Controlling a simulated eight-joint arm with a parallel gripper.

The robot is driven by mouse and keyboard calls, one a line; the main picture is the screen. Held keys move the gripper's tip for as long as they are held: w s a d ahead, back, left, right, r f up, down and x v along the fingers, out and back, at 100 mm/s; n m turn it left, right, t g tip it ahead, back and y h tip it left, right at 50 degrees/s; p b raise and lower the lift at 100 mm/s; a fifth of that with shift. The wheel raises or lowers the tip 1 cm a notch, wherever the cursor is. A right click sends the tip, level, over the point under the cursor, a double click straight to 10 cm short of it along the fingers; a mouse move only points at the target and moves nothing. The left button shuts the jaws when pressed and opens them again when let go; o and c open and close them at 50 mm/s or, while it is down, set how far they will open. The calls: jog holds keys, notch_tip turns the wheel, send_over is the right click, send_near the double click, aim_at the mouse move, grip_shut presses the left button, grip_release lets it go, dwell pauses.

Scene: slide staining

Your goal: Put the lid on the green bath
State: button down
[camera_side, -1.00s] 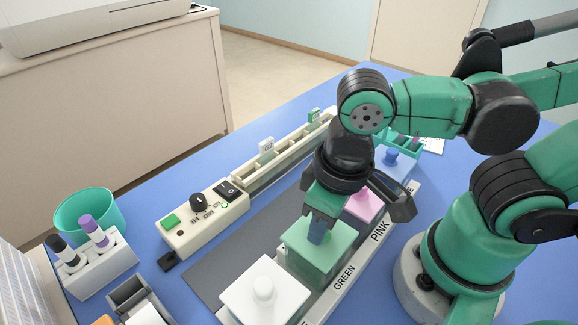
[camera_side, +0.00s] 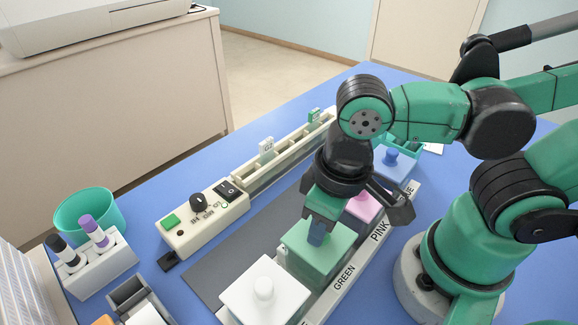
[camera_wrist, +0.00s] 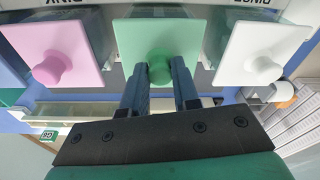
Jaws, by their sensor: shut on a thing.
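The green lid (camera_side: 322,254) lies over the bath above the GREEN label in the side view. It also shows in the wrist view (camera_wrist: 160,38), with its round knob between the two fingers. My gripper (camera_side: 319,236) points down at the lid's middle and is shut on the knob. In the wrist view my gripper's fingertips (camera_wrist: 159,75) sit on both sides of the knob. The green bath itself is mostly hidden beneath the lid, so I cannot tell if the lid is fully seated.
A white lid (camera_side: 264,293) is in front of the green one, a pink lid (camera_side: 362,207) behind it, and a blue lid (camera_side: 391,163) farther back. A long cream rack (camera_side: 270,165) with slides runs at the left. A tube holder (camera_side: 101,265) and teal cup (camera_side: 88,213) stand far left.

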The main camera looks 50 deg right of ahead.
jog(key=c, duration=0.6)
grip_release()
jog(key=shift+s+r, duration=0.15)
jog(key=shift+r, duration=1.25)
jog(key=shift+s+r, duration=0.15)
jog(key=shift+r, duration=1.2)
